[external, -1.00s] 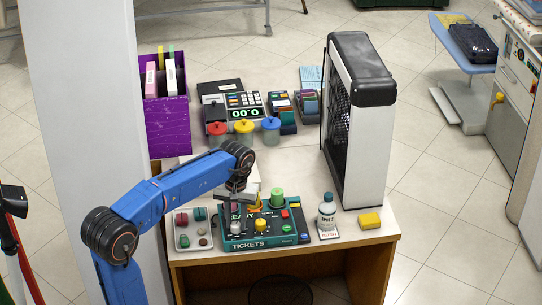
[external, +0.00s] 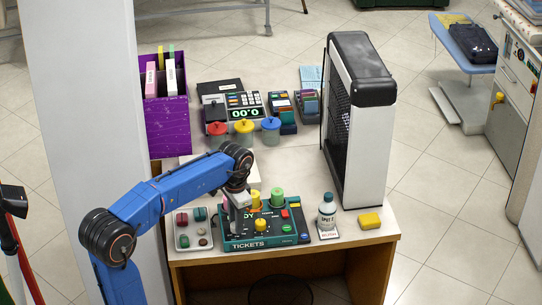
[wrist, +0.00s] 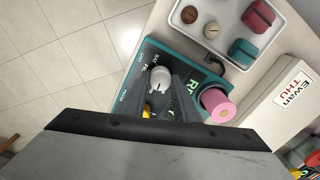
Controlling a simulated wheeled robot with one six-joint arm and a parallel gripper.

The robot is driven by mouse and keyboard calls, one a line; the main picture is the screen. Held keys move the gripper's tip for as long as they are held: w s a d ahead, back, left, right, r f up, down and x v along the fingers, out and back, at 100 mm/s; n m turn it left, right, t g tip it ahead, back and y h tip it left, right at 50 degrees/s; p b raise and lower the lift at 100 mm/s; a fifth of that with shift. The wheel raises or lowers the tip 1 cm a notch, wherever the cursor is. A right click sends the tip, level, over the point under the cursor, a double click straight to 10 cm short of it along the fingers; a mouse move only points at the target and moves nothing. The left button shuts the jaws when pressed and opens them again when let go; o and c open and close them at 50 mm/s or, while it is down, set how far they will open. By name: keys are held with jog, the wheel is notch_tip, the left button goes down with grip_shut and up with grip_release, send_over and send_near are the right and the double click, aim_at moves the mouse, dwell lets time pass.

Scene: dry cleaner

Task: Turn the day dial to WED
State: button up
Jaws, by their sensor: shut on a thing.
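The teal panel (external: 262,244) marked TICKETS stands at the front of the counter. The day dial, a pale grey knob (wrist: 160,76) with day letters around it, is on the panel's left side in the external view. In the wrist view I make out SAT and FRI beside it; I cannot tell which day its pointer marks. My gripper (external: 236,228) points down at the dial and is shut on its knob. The fingers (wrist: 172,100) hide part of the knob and lettering in the wrist view.
A yellow knob (external: 260,225) and a green cylinder (external: 277,196) stand to the right of my gripper. A pink cylinder (wrist: 216,104) is close by in the wrist view. A white tray (external: 181,249) of small items lies left of the panel; a bottle (external: 327,212) stands right.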

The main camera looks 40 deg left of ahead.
jog(key=shift+m, duration=0.9)
jog(key=o, duration=1.1)
jog(key=shift+c, duration=0.2)
notch_tip(320, 180, up, 18)
jog(key=shift+s+d+f, duration=0.15)
jog(key=shift+d+f, duration=0.1)
jog(key=shift+s, duration=0.1)
jog(key=s+a+f+n+t, duration=0.1)
jog(key=s+f+n+t, duration=0.1)
jog(key=s+f, duration=1)
jog(key=s+a+f+n+t, duration=0.1)
jog(key=s+f+n, duration=0.3)
jog(key=s+f, duration=0.8)
notch_tip(320, 180, down, 5)
jog(key=shift+r+n+t, duration=0.2)
jog(key=shift+n+t, duration=0.2)
jog(key=shift+t, duration=0.4)
